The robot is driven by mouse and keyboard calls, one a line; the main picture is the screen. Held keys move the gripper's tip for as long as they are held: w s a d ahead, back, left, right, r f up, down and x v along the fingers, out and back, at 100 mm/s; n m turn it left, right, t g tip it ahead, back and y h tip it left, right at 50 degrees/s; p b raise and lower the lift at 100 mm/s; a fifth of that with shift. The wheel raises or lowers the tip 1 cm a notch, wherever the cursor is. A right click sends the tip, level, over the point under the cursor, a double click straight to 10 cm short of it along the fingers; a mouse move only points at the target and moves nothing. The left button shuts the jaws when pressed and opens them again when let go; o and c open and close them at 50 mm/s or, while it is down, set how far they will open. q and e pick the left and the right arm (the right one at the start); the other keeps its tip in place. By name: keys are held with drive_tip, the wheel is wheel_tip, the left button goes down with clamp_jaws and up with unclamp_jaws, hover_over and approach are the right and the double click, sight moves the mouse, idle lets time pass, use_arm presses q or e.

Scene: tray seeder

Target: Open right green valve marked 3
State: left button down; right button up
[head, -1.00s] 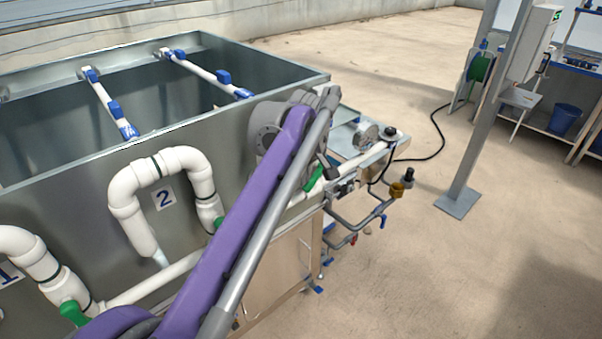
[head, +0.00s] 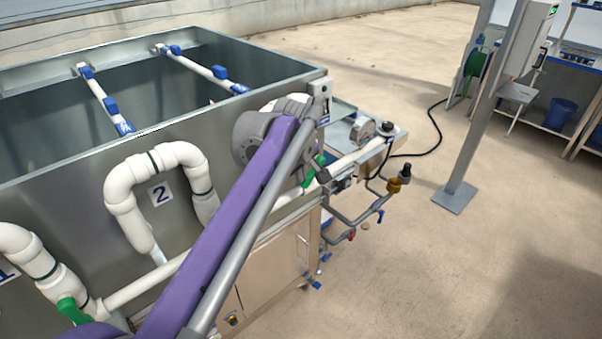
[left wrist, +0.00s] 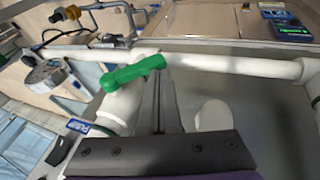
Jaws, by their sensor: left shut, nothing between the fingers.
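The green valve handle (head: 313,171) at the right end of the tank shows just past my left wrist in the head view. It also shows in the left wrist view (left wrist: 132,74), lying slantwise across a white pipe. The number 3 is not visible. My left gripper (head: 322,173) is at this handle, partly hidden by its own arm. In the left wrist view the dark fingers (left wrist: 160,82) are shut and empty, with their tips right beside the handle's right end. I cannot tell whether they touch it. My right gripper is not in view.
A white pipe loop with a number 2 plate (head: 160,193) stands left of my arm. Another green handle (head: 72,310) is at lower left. The metal tank (head: 60,165) is behind. Thin pipes and a brass fitting (head: 393,185) stick out at right; open floor lies beyond.

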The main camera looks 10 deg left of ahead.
sight(307, 186)
use_arm(q)
drive_tip(key=f+t+h, duration=0.1)
drive_tip(key=f+t+h+b, duration=0.1)
drive_tip(key=t, duration=0.1)
drive_tip(key=f+t+b, duration=0.1)
drive_tip(key=shift+w+d+f+n+t+h, duration=0.15)
drive_tip(key=shift+w+f+n+t+h, duration=0.15)
drive_tip(key=shift+n+h, duration=0.1)
drive_tip(key=shift+w+d+f, duration=0.1)
drive_tip(key=shift+w+d, duration=0.05)
drive_tip(key=shift+d, duration=0.05)
drive_tip(key=shift+w+d+f+p, duration=0.35)
drive_tip(key=shift+w+f, duration=0.15)
drive_tip(key=shift+f, duration=0.3)
drive_tip(key=shift+w, duration=0.1)
